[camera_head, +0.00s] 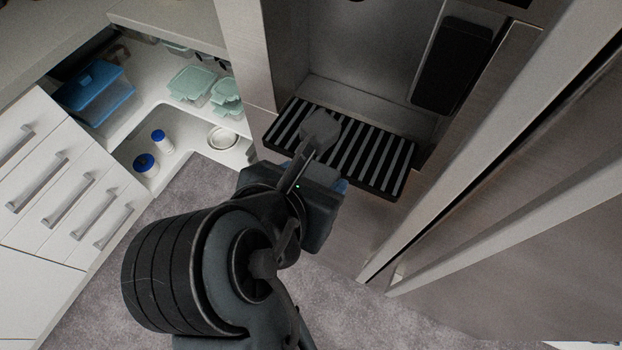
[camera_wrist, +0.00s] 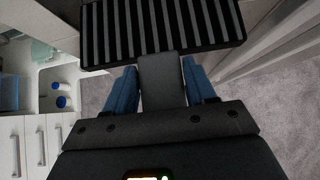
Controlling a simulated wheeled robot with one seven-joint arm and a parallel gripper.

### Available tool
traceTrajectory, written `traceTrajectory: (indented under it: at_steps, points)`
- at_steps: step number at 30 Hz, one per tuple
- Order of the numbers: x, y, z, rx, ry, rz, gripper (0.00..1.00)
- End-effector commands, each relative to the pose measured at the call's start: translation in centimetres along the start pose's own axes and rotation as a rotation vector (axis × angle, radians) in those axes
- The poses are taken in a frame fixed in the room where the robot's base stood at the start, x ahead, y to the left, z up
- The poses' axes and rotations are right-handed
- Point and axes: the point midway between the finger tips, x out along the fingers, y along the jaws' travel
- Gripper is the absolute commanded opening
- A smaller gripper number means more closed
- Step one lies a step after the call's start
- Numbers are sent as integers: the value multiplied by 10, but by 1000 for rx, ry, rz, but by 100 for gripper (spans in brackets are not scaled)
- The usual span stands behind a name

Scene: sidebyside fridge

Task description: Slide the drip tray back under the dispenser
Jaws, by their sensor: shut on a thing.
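The drip tray (camera_head: 372,166) is dark with light slats and lies at the foot of the dispenser recess (camera_head: 345,60) in the fridge front. Its front part appears to jut out past the fridge face. It also shows at the top of the wrist view (camera_wrist: 205,25). My gripper (camera_head: 340,185) is at the tray's front edge, shut on the tray. In the wrist view my gripper's blue fingers (camera_wrist: 160,70) reach up to that edge on either side of a grey bar. The grip contact itself is hidden.
Long fridge door handles (camera_head: 470,150) stand out to the right. At left are open shelves with a blue container (camera_head: 98,92) and white drawers (camera_head: 55,185). Grey carpet (camera_head: 350,300) lies below.

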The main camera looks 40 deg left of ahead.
Motion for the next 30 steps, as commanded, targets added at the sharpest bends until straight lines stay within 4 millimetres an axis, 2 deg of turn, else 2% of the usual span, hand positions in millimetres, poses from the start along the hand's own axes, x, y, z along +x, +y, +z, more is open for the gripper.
traceTrajectory:
  at_steps: [30]
  points:
    - [16,0,17,2,-2,0,17]
